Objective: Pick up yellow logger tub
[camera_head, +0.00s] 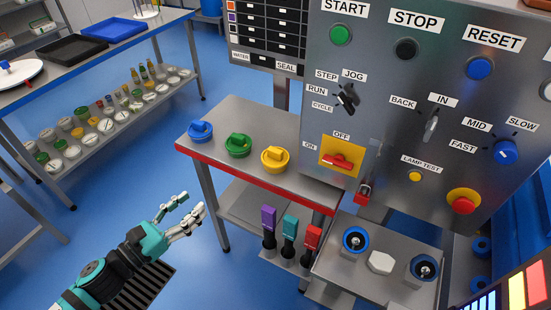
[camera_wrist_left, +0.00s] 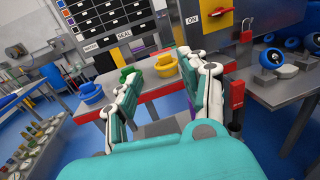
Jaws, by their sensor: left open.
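The yellow logger tub (camera_head: 275,158) sits upright near the right end of a small steel side table with a red front edge (camera_head: 255,185). It also shows in the left wrist view (camera_wrist_left: 167,67), between and beyond the fingers. A green tub (camera_head: 238,145) and a blue tub (camera_head: 200,131) stand to its left on the same table. My left gripper (camera_head: 191,204) is open and empty, in front of the table and to the left of the yellow tub, apart from it. The left wrist view shows its two spread fingers (camera_wrist_left: 157,68). My right gripper is not in view.
A grey control panel (camera_head: 385,120) rises behind and right of the table. Purple, teal and red handled items (camera_head: 289,228) stand below the table front. A lower shelf with two blue-ringed parts is at right. Blue floor is open at left.

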